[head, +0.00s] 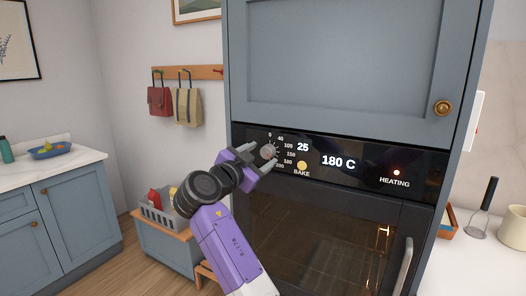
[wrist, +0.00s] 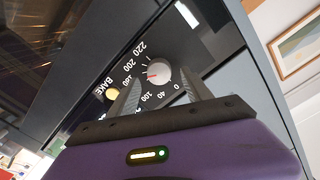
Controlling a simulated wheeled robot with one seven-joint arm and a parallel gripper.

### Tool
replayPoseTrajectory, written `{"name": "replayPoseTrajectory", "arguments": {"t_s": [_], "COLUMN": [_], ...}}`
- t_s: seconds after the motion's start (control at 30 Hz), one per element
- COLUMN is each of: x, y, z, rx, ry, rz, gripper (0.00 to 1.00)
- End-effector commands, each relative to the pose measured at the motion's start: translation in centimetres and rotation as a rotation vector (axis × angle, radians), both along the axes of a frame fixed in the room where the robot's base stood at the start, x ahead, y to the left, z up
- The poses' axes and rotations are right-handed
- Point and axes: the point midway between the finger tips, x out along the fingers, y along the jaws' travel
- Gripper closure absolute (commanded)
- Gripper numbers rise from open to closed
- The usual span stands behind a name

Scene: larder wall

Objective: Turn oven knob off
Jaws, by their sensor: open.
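The oven knob (head: 268,151) is a round grey dial on the black control panel, ringed by numbers from 0 upward. It also shows in the wrist view (wrist: 160,72), where its red mark points away from 0, roughly towards 180. The panel's display (head: 338,162) reads 180 C, and a red light (head: 396,173) glows above HEATING. My gripper (head: 260,157) is open at the panel. In the wrist view its fingers (wrist: 161,80) appear on either side of the knob; I cannot tell whether they touch it.
A yellow light (head: 302,165) sits above BAKE, just right of the knob. The oven door (head: 310,225) with its upright handle (head: 403,266) is below. A blue cupboard (head: 340,60) is above. A grey basket (head: 158,217) stands on a low cabinet at left.

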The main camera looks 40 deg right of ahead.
Motion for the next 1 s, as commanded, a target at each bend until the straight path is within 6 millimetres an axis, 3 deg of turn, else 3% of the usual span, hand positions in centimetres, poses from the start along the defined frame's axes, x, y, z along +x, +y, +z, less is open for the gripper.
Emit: {"name": "replayPoseTrajectory", "arguments": {"t_s": [0.2,0.5,0.8,1.0], "x": [0.6,0.7,0.7,0.7], "y": [-1.8,-2.0,-2.0,-2.0], "z": [0.1,0.0,0.0,-0.1], "rx": [-0.001,0.0,0.0,-0.004], "ry": [0.001,0.001,0.001,0.01], "rz": [-0.001,0.0,0.0,0.0], "gripper": [0.42,0.42,1.0,1.0]}}
